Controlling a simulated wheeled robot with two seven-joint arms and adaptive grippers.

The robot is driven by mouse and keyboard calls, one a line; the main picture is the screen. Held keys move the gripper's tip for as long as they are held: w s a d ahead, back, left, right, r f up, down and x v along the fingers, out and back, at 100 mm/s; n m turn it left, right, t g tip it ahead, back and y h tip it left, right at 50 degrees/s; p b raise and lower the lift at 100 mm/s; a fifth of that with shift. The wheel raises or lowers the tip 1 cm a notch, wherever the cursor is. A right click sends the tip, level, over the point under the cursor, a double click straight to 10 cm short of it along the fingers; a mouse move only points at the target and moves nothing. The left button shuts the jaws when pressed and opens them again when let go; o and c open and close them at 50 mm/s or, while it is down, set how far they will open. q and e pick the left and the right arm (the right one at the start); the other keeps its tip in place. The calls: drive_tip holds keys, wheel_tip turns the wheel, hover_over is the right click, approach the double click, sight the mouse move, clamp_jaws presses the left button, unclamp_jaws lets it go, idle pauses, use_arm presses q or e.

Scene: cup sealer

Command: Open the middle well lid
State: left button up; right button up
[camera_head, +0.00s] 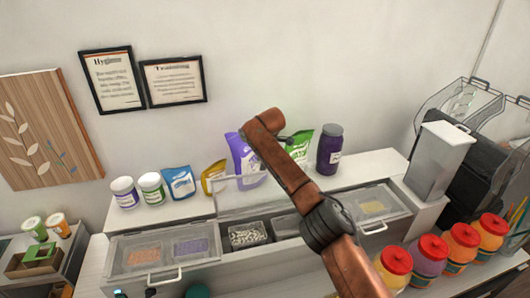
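The counter has three wells. The middle well lid (260,194) is a clear panel that appears raised at the back of its well, with a pale handle near its top edge. Below it, the middle well shows uncovered bins, one with black and white contents (248,235). My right arm comes up from the bottom and crosses in front of this well's right part. My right gripper (285,139) is mostly hidden behind the arm, above the lid by the green pouch; its fingers are not clear. Small dark parts at the bottom left edge may be my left gripper (150,292).
The left well lid (130,245) and right well lid (372,207) lie closed. Jars, pouches and a purple bottle (329,150) stand on the back shelf. Several red-lidded jars (461,242) stand at the front right. A grey dispenser (437,162) is behind them.

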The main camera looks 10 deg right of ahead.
drive_tip(key=v, duration=0.9)
drive_tip(key=shift+r, duration=0.25)
drive_tip(key=shift+s, duration=0.1)
drive_tip(key=shift+d, duration=0.15)
